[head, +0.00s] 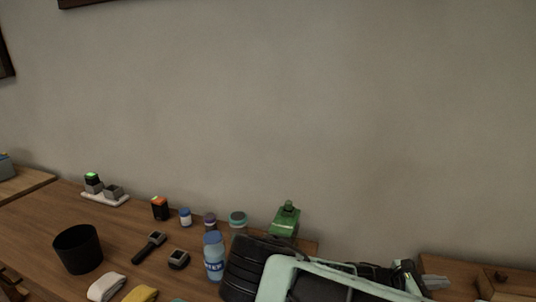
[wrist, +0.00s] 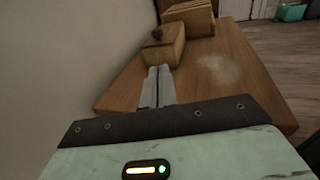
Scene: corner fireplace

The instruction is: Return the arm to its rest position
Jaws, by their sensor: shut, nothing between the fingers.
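My gripper (head: 444,282) is at the lower right of the head view, at the end of my folded arm, near the right-hand wooden table. In the wrist view its two grey fingers (wrist: 158,72) lie side by side, shut, with nothing between them. The fingers point toward a wooden box with a dark knob (wrist: 163,45) on a wooden tabletop (wrist: 205,75). I cannot tell how high the fingertips are above that top. My arm's pale green and black links cover part of the long table in the head view.
The long wooden table (head: 50,205) holds a black bin (head: 78,249), a blue bottle (head: 213,256), a green dispenser (head: 286,220), a smartwatch (head: 150,246), folded cloths (head: 106,287) and small jars. A plain wall (head: 270,110) stands behind. A whitish patch (wrist: 215,68) marks the right-hand tabletop.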

